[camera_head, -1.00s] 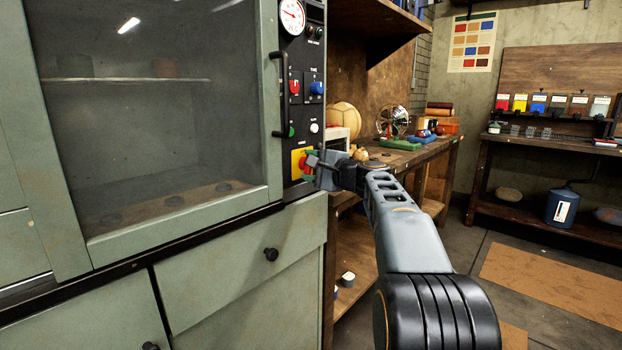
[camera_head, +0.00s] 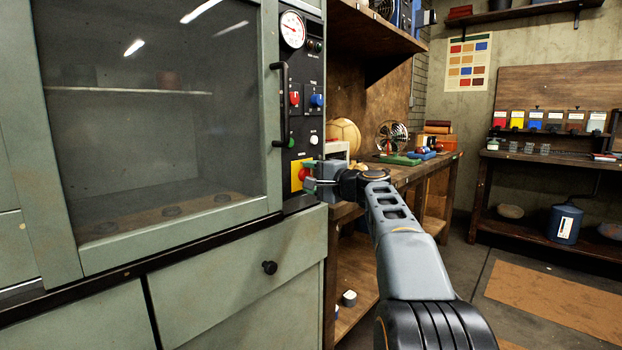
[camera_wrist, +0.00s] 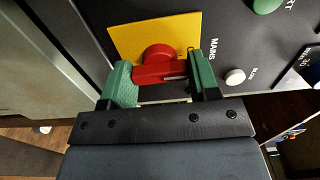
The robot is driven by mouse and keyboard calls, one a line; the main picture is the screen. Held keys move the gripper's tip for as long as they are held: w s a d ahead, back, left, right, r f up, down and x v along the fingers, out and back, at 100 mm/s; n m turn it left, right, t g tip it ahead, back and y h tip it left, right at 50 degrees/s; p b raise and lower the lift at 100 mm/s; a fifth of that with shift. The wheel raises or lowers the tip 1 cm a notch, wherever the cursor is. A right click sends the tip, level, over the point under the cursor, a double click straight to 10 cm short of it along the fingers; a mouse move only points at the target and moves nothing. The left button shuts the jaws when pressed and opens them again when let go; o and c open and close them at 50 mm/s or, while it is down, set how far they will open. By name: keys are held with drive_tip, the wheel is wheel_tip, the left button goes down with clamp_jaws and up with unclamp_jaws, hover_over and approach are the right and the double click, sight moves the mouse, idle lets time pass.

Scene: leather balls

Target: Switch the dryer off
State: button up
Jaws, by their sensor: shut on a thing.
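The dryer (camera_head: 268,200) is a grey-green cabinet with a glass door and a black control panel (camera_head: 311,75) on its right side. Low on the panel is a red mains switch (camera_head: 304,174) on a yellow plate (camera_head: 296,184). In the wrist view the red switch (camera_wrist: 158,70) lies between the green fingertips of my gripper (camera_wrist: 162,80), with the yellow plate (camera_wrist: 128,38) behind it and the word MAINS beside it. My gripper (camera_head: 311,177) is shut on the switch, its fingers at the handle's two ends. It partly hides the switch in the head view.
Above the switch are a white button (camera_head: 314,139), a red knob (camera_head: 294,98), a blue knob (camera_head: 316,100) and a gauge (camera_head: 292,30). A black door handle (camera_head: 282,105) sticks out beside the panel. A wooden workbench (camera_head: 420,168) stands close to the right.

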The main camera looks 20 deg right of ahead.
drive_tip(key=o, duration=0.9)
drive_tip(key=p+v, duration=0.1)
drive_tip(key=v, duration=1.3)
drive_tip(key=shift+a, duration=0.1)
drive_tip(key=shift+w, duration=0.1)
